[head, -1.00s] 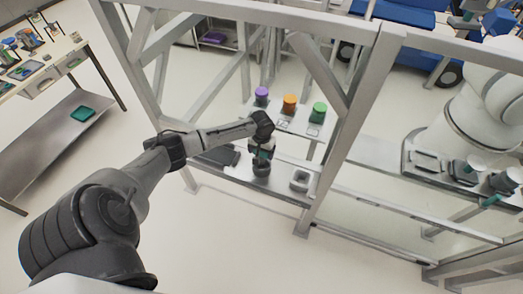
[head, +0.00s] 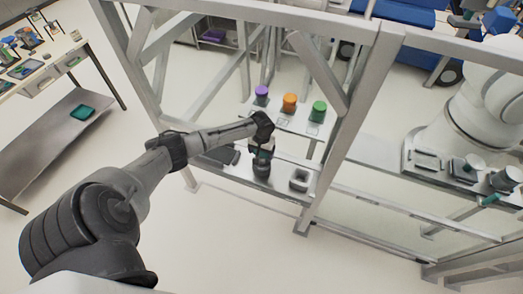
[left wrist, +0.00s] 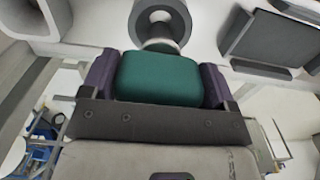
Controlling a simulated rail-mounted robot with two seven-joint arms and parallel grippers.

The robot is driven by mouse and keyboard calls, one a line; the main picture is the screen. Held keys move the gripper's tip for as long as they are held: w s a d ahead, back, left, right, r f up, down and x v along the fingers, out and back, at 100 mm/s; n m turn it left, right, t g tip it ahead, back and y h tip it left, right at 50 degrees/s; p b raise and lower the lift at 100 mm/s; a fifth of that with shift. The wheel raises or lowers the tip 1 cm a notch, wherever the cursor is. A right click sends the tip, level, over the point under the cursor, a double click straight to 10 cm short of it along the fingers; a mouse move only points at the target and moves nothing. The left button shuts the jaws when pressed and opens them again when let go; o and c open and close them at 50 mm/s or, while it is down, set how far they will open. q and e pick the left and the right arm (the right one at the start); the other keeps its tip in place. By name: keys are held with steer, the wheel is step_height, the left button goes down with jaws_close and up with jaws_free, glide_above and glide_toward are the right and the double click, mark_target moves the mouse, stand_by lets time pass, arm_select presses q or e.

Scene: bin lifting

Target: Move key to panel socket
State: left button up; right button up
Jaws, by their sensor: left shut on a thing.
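My left gripper (head: 262,154) is over the lower metal shelf in the head view. In the left wrist view my left gripper (left wrist: 158,82) is shut on the teal handle of the key (left wrist: 157,78), between its two purple fingers. A pale round collar shows just beyond the handle. A dark ring-shaped socket (left wrist: 141,18) with a round opening lies beyond the collar. In the head view the dark round socket (head: 261,172) stands directly below the gripper. I cannot tell whether the key's tip touches or enters it. My right gripper is not in view.
Purple (head: 261,93), orange (head: 290,102) and green (head: 319,111) cylinders stand on the shelf behind. A small grey square holder (head: 299,180) is right of the socket. A dark flat panel (head: 222,155) lies left of it. Frame posts (head: 345,130) surround the shelf.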

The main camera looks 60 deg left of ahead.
arm_select(q)
steer(key=shift+f, duration=0.4)
stand_by(0.5)
steer(key=shift+f, duration=0.35)
stand_by(0.4)
steer(key=shift+f+b, duration=0.55)
steer(key=shift+f, duration=0.05)
steer(key=shift+f+b, duration=0.35)
steer(key=shift+f, duration=0.35)
stand_by(0.6)
steer(key=o, duration=0.9)
steer(key=shift+o, duration=0.2)
